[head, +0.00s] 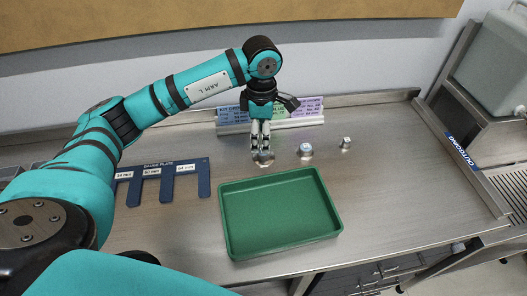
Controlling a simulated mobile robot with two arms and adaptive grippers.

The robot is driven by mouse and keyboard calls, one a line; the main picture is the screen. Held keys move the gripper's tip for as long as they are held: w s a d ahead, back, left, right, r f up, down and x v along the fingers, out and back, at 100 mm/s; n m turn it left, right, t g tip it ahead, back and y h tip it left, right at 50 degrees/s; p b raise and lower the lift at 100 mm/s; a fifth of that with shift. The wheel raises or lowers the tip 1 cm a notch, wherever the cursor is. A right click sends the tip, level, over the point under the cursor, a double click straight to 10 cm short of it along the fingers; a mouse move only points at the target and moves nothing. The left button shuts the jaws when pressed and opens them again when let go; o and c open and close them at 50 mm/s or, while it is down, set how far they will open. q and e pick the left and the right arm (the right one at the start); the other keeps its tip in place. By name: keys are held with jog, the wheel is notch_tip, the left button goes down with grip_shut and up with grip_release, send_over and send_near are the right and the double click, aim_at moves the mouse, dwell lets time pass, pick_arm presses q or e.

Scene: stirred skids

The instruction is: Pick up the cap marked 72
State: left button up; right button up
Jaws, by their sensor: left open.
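Several small metal caps stand in a row on the steel bench behind the green tray. The left one (264,160) is the widest and is partly hidden by my gripper. The middle one (306,151) has a white and blue top. The right one (346,143) is the smallest. Their markings are too small to read, so I cannot tell which is 72. My left gripper (261,150) points down with its fingers at the left cap. It looks empty and open, and I cannot tell whether the fingers touch the cap. My right gripper is out of view.
An empty green tray (229,216) lies in front of the caps. A blue gauge plate (204,180) with slots lies at left. A rack with coloured cards (305,110) stands behind the caps. A ledge marked OUTGOING (462,151) bounds the right side. The bench right of the tray is clear.

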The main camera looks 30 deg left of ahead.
aim_at(261, 160)
pick_arm(q)
jog(key=shift+f, duration=1.1)
jog(key=shift+w+f+p, duration=0.1)
jog(key=shift+f+p, duration=0.25)
jog(key=shift+p, duration=0.05)
jog(key=f, duration=0.2)
jog(key=f+p, duration=0.1)
jog(key=shift+w+a+f, duration=0.2)
jog(key=shift+w+f, duration=0.05)
jog(key=shift+f, duration=0.4)
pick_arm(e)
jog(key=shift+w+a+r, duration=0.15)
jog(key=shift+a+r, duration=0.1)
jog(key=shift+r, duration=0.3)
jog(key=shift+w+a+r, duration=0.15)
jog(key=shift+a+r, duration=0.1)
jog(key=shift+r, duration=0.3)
pick_arm(q)
jog(key=shift+c, duration=0.2)
jog(key=c, duration=1.2)
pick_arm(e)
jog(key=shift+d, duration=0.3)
